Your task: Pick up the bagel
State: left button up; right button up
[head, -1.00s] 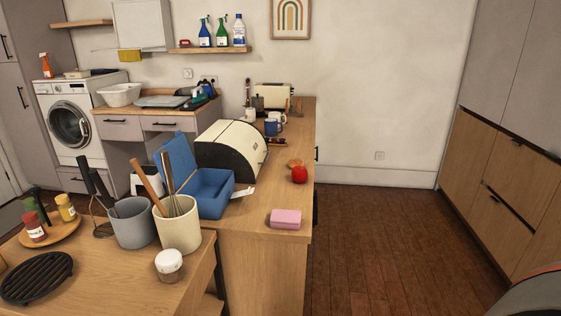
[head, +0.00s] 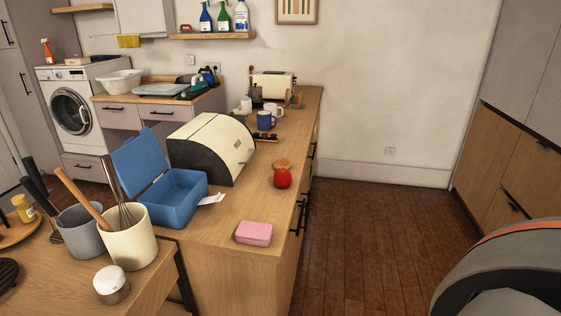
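A small round tan-brown thing, likely the bagel (head: 283,163), lies flat on the wooden counter (head: 222,229) just behind a red apple (head: 282,179). The apple hides part of its near edge. A cream bread box with a dark front (head: 224,144) stands to its left. Neither of my grippers shows in the head view. Only a grey and orange rounded part of my own body fills the lower right corner.
A pink sponge (head: 254,233) lies near the counter's front edge. An open blue box (head: 174,199) and a utensil pot (head: 129,241) stand left. Mugs (head: 266,121) stand farther back. The wooden floor (head: 370,245) right of the counter is clear.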

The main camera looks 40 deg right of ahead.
aim_at(283, 162)
jog(key=l+u, duration=0.15)
jog(key=l, duration=1.3)
jog(key=l+u, duration=0.15)
jog(key=l, duration=1.3)
